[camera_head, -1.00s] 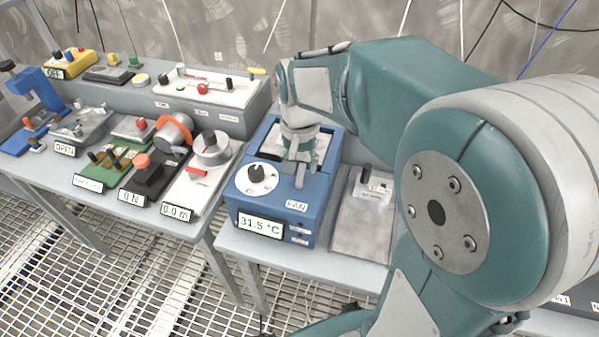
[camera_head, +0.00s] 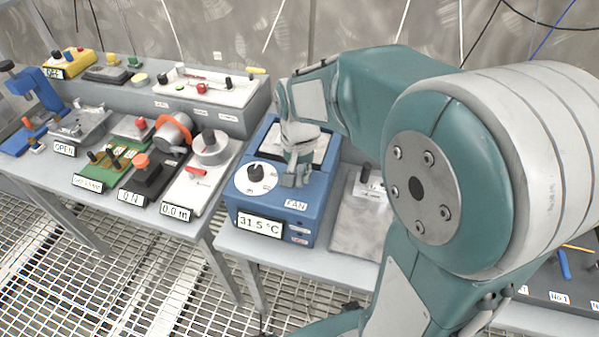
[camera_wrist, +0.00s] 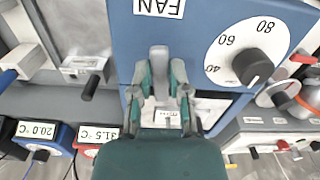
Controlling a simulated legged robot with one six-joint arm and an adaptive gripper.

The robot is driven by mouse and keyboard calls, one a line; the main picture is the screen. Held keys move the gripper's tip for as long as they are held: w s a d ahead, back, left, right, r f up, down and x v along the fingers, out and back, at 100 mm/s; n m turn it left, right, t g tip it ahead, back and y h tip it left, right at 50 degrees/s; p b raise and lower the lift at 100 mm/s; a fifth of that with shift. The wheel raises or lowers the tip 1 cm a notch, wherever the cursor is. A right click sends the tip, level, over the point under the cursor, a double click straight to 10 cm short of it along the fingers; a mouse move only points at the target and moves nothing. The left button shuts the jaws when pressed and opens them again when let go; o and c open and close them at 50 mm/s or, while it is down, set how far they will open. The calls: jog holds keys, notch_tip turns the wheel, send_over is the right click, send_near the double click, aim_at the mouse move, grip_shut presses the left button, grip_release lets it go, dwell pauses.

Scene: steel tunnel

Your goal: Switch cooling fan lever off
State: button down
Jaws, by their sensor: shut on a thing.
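The cooling fan unit is a blue box (camera_head: 255,212) with a FAN label (camera_head: 296,205), a 31.5 °C display (camera_head: 260,223) and a white dial with a black knob (camera_head: 257,173). In the wrist view, the picture is upside down and the grey fan lever (camera_wrist: 159,60) stands between the two fingers of my gripper (camera_wrist: 160,76), just under the FAN label (camera_wrist: 159,7). The fingers are closed on the lever. In the head view my gripper mostly hides the lever.
A grey panel with a small lever (camera_head: 360,215) stands right of the fan box. My arm fills the right side.

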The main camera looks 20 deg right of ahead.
jog(key=shift+w+a+m, duration=0.15)
jog(key=shift+a+m, duration=0.1)
jog(key=shift+m, duration=0.75)
jog(key=c, duration=0.6)
grip_release()
notch_tip(320, 180, up, 12)
jog(key=shift+a+f, duration=0.1)
jog(key=s+f+n+t, duration=0.1)
jog(key=s+n+t, duration=0.4)
jog(key=s, duration=0.9)
jog(key=shift+s+d+f+n+t, duration=0.3)
jog(key=shift+f+n, duration=0.1)
jog(key=shift+n, duration=0.8)
